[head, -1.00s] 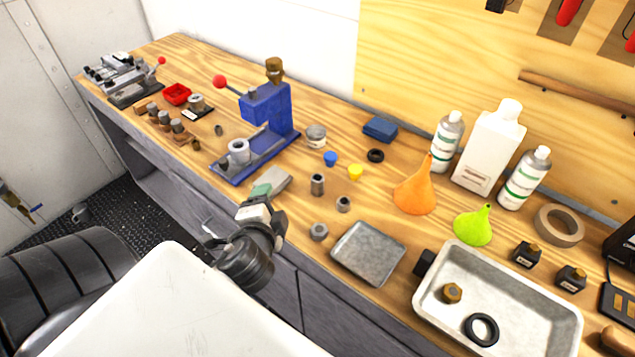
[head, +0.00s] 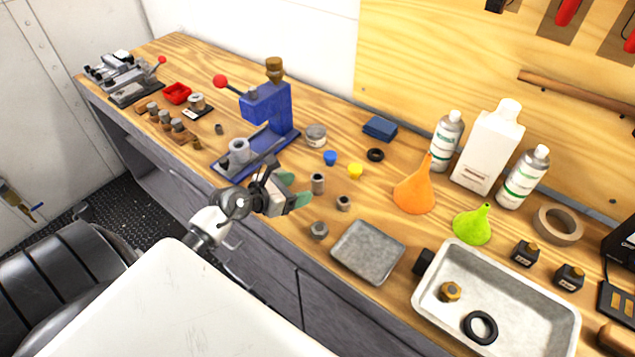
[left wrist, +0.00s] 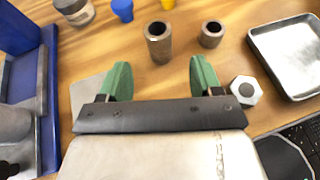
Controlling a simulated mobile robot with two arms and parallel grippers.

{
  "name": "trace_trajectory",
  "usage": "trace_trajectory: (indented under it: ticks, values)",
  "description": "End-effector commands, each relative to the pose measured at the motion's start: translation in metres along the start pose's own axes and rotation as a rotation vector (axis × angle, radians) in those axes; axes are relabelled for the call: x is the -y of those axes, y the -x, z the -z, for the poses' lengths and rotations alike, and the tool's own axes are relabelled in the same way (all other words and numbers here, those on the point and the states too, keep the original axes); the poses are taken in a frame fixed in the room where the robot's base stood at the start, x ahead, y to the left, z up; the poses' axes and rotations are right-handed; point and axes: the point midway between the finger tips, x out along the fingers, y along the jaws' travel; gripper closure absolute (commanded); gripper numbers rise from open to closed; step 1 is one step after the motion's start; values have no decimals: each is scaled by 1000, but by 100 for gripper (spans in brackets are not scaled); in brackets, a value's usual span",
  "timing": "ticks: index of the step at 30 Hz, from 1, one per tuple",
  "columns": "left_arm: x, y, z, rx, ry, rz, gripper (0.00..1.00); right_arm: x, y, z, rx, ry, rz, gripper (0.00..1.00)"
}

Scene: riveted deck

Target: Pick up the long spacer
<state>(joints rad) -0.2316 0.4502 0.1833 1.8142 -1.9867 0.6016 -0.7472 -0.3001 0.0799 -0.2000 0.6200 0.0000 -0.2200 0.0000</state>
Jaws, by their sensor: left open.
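The long spacer (head: 318,183), a grey metal tube with a hole in its top, stands upright on the wooden bench. It also shows in the left wrist view (left wrist: 159,42), ahead of and between my fingertips. A shorter spacer (head: 343,203) stands to its right, also in the left wrist view (left wrist: 211,34). My left gripper (head: 296,191) is open with green fingertips, just left of the long spacer and apart from it. In the left wrist view the gripper (left wrist: 160,78) has nothing between its fingers. My right gripper is not in view.
A blue press (head: 262,130) stands behind left of the gripper. A hex nut (head: 319,230) and a small metal tray (head: 368,251) lie to the front right. Blue (head: 330,157) and yellow (head: 355,171) caps sit behind the spacers. Funnels, bottles and a large tray fill the right.

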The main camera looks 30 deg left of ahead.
Motion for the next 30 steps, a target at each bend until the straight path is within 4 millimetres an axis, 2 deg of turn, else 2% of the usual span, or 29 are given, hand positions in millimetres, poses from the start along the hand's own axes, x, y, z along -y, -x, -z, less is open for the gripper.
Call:
trace_trajectory:
  ticks: [3,8,16,20,26,30]
  values:
    - [0,-15,-1,2,2,-1,35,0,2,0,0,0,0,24]
    - [0,-26,-2,2,3,0,35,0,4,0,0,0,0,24]
    - [-1,-65,-5,3,5,0,35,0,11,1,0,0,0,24]
    - [-1,-72,-4,2,3,0,35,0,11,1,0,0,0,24]
    - [-1,-72,-4,1,2,0,35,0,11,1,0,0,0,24]
    - [-1,-72,-4,2,2,0,57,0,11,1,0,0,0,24]
